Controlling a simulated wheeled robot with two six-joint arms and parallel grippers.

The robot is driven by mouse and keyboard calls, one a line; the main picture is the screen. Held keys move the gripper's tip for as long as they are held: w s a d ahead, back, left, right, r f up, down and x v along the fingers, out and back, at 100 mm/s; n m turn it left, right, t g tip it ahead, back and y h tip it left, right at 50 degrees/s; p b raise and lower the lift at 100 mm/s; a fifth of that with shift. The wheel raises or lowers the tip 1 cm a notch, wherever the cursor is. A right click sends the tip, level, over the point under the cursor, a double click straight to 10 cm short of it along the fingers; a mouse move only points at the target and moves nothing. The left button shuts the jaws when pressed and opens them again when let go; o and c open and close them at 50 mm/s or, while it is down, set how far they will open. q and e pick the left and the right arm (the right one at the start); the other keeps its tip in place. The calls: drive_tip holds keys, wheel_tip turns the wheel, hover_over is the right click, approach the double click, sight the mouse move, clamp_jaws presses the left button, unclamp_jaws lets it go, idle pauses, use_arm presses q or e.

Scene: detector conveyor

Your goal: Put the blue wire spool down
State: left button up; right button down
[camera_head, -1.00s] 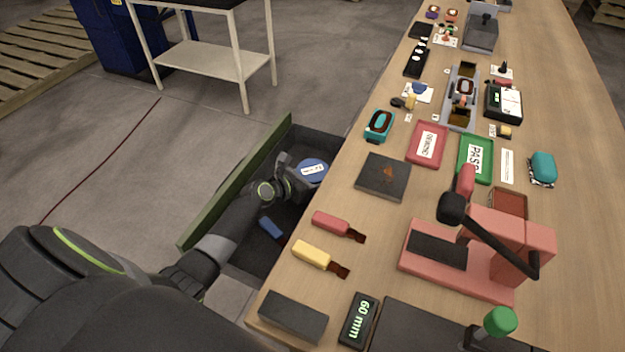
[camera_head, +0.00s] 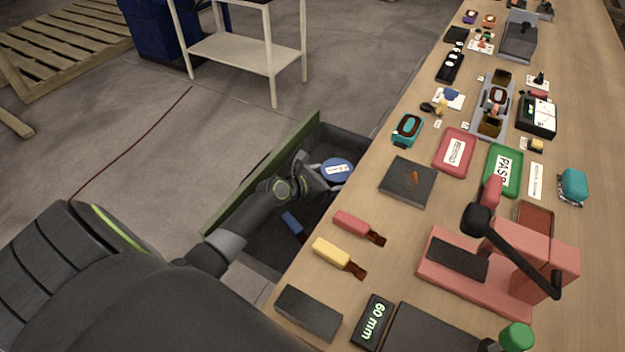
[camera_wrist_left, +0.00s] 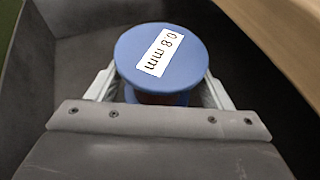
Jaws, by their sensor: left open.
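The blue wire spool (camera_head: 336,170) is in the open drawer (camera_head: 262,170) at the table's left side. In the left wrist view the spool (camera_wrist_left: 162,58) stands upright, with a white "0.8 mm" label on its round top. My left gripper (camera_head: 322,180) reaches down into the drawer at the spool. In the left wrist view its two pale fingers (camera_wrist_left: 160,88) lie on either side of the spool, with the jaws open. The spool's lower part is mostly hidden, and I cannot tell whether the fingers touch it. My right gripper is not in view.
A small blue object (camera_head: 293,224) lies in the drawer near my left arm. The wooden table edge runs close along the drawer's right side. A red-handled tool (camera_head: 357,227) and a yellow-handled tool (camera_head: 338,257) lie near that edge.

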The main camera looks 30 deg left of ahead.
use_arm(q)
drive_tip(key=p+v, duration=0.1)
drive_tip(key=v, duration=0.8)
drive_tip(key=shift+s+a, duration=0.1)
drive_tip(key=shift+s, duration=0.15)
